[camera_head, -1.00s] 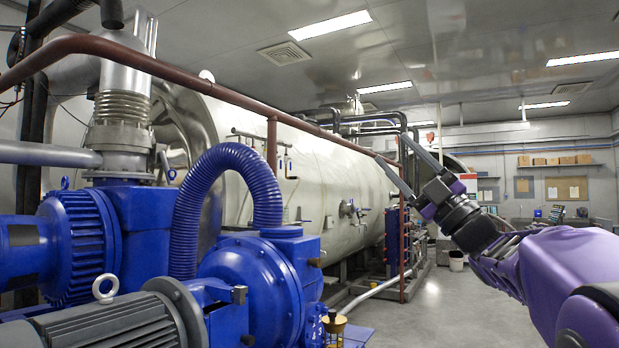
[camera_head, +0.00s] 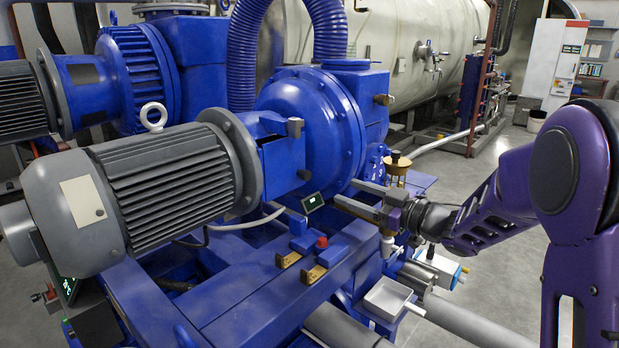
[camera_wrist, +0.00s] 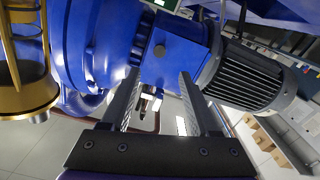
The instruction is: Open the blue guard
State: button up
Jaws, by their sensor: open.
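The blue guard (camera_head: 283,156) appears to be the boxy blue cover between the grey motor and the round blue pump casing. A small grey knob (camera_head: 295,128) sits at its upper edge.
The grey motor (camera_head: 160,185) is left of the guard; the blue pump casing (camera_head: 315,125) is behind. A brass cup (camera_head: 397,170) stands close to my gripper. Floor is clear at right.

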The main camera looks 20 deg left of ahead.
aim_at(308, 176)
jog(key=x, duration=1.2)
jog(key=shift+w+a+r, duration=0.1)
jog(key=shift+w+a, duration=0.05)
jog(key=shift+a, duration=0.05)
grip_shut()
dwell(0.9)
